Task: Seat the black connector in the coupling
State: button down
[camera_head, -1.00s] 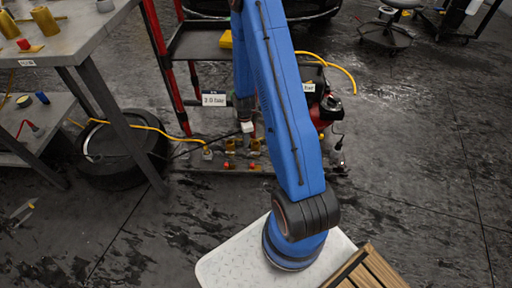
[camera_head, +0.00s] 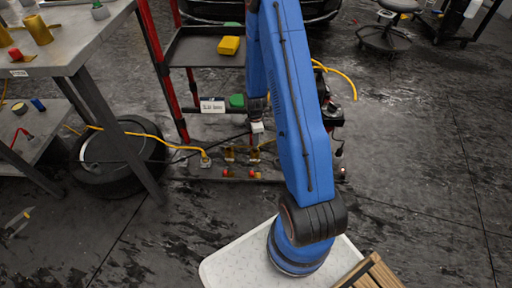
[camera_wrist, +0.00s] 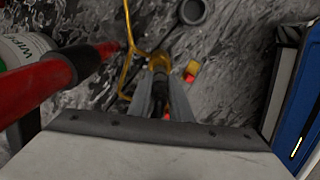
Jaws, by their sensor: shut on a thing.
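My gripper (camera_head: 257,133) hangs below the blue arm in the head view, over the lower part of the red-framed cart. In the wrist view its two grey fingers (camera_wrist: 165,103) are shut on a small dark piece, the black connector (camera_wrist: 165,108), mostly hidden between them. A thin black cable runs left from the gripper in the head view. A brass coupling (camera_wrist: 158,62) shows just beyond the fingertips in the wrist view. Brass fittings (camera_head: 230,154) stand on the cart's bottom shelf in the head view. I cannot tell whether connector and coupling touch.
Red caps (camera_head: 227,173) lie near the fittings. A yellow hose (camera_head: 150,129) runs to a fitting at the shelf's left. A red post (camera_wrist: 60,78) stands close on the left in the wrist view. A tyre (camera_head: 115,160) and a workbench (camera_head: 75,50) are left.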

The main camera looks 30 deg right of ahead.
jog(key=shift+f, duration=2.5)
jog(key=c, duration=1.6)
grip_release()
jog(key=shift+f, duration=0.15)
